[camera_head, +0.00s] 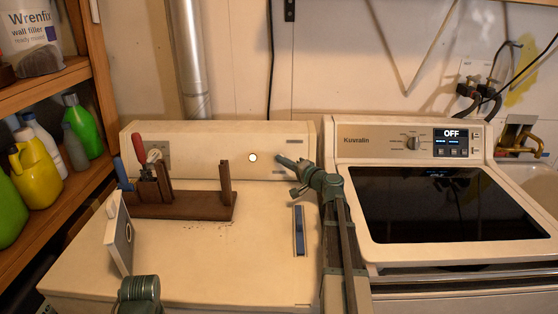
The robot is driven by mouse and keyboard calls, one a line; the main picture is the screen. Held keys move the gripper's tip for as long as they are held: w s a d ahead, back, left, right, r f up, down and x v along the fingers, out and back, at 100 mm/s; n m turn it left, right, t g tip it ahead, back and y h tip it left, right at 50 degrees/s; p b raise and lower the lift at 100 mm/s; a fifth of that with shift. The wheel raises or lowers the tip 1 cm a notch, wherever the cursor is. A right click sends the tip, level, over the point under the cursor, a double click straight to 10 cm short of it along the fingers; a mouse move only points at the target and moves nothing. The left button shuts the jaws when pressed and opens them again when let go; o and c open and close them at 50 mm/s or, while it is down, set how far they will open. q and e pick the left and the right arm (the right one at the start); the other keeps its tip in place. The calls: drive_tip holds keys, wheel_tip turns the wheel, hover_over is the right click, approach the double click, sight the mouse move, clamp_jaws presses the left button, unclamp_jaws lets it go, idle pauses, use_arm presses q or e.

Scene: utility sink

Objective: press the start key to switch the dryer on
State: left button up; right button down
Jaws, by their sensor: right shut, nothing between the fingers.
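The left machine (190,262), cream-coloured, has a back panel with a round, bright white key or light (252,157); no label on it is readable. I cannot tell for sure which is the dryer or which key is start. My right gripper (280,157) is shut and empty. My left gripper is out of view.
A brown wooden rack (190,205) with red- and blue-handled tools stands on the left machine. A pale upright panel (117,235) stands near its left edge. Shelves with bottles (36,160) are at left, a brass tap (522,140) at right. The left machine's top is mostly clear in front.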

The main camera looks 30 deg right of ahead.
idle(0.4)
drive_tip(key=shift+s+a+r+p, duration=0.25)
drive_tip(key=shift+s+a+p, duration=0.1)
drive_tip(key=shift+s, duration=0.25)
drive_tip(key=s, duration=0.1)
drive_tip(key=s+a+r+p, duration=0.1)
drive_tip(key=s+a, duration=0.1)
drive_tip(key=s, duration=0.1)
drive_tip(key=shift+a+r+p, duration=0.2)
drive_tip(key=shift+r+p, duration=0.15)
drive_tip(key=shift+r, duration=0.05)
idle(0.9)
